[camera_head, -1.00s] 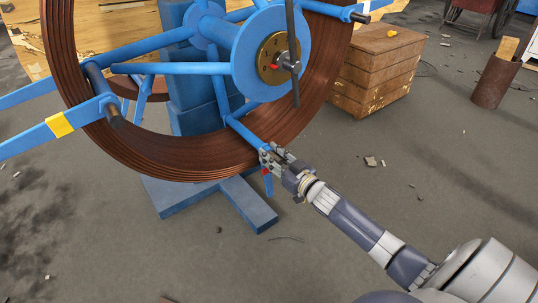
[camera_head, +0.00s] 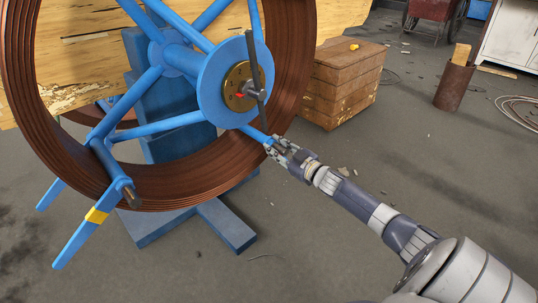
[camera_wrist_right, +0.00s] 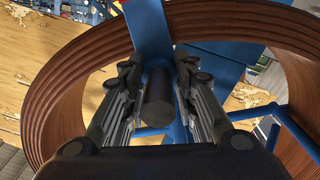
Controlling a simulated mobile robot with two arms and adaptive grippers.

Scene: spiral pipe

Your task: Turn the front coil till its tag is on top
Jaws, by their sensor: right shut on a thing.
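The front coil (camera_head: 22,90) is a large ring of brown windings on a blue spoked reel; its upper part is cut off. A yellow band (camera_head: 97,215), which looks like the tag, is on a blue spoke end at lower left. The hub has a brass disc (camera_head: 238,85) with a small red mark and a dark bar across it. My right gripper (camera_head: 274,148) is at the coil's lower right, at a spoke end. In the right wrist view its fingers are closed around a dark round peg (camera_wrist_right: 157,100). My left gripper is out of view.
A blue stand (camera_head: 225,225) with foot beams on the floor holds the reel. A wooden crate (camera_head: 345,90) stands behind right, with a rusty pipe piece (camera_head: 453,86) farther right. Pale boards stand behind the coil. The floor at front right is clear apart from small debris.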

